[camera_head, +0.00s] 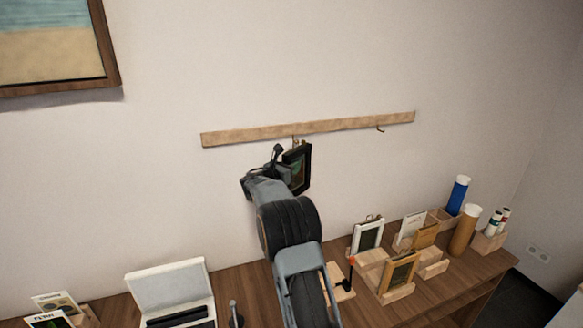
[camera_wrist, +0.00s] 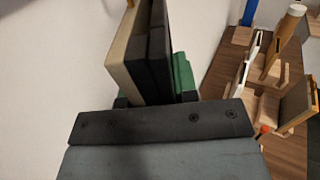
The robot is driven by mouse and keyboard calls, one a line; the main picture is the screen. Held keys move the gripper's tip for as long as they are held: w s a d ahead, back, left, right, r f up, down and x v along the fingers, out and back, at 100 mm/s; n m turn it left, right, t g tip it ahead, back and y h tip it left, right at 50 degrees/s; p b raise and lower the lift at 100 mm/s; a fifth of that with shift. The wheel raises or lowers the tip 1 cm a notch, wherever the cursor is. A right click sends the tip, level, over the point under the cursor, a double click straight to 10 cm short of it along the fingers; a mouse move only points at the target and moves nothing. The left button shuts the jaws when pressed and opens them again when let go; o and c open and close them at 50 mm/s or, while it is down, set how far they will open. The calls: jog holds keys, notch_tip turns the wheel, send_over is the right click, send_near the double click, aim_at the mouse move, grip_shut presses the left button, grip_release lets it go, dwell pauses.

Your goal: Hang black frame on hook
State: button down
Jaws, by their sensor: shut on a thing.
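My gripper (camera_head: 281,165) is shut on the black frame (camera_head: 301,168) and holds it upright just below the wooden rail (camera_head: 240,136) on the wall. The frame has a dark green picture. In the wrist view, the black frame (camera_wrist: 159,45) stands edge-on between my gripper's fingers (camera_wrist: 153,85), with a green pad on its right and a beige face on its left. A brass hook (camera_head: 380,128) sticks out near the rail's right end. Another small brass piece (camera_head: 295,140) shows right above the frame; whether the frame touches it cannot be told.
The wooden desk (camera_head: 240,282) below holds a white frame (camera_head: 367,236) and a wooden frame (camera_head: 400,270) on stands. A blue bottle (camera_head: 457,195) and a tan tube (camera_head: 464,230) stand at the right. An open white box (camera_head: 168,285) lies at the left. A large picture (camera_head: 55,45) hangs upper left.

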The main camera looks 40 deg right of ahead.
dwell(0.4)
jog(key=c, duration=0.8)
grip_release()
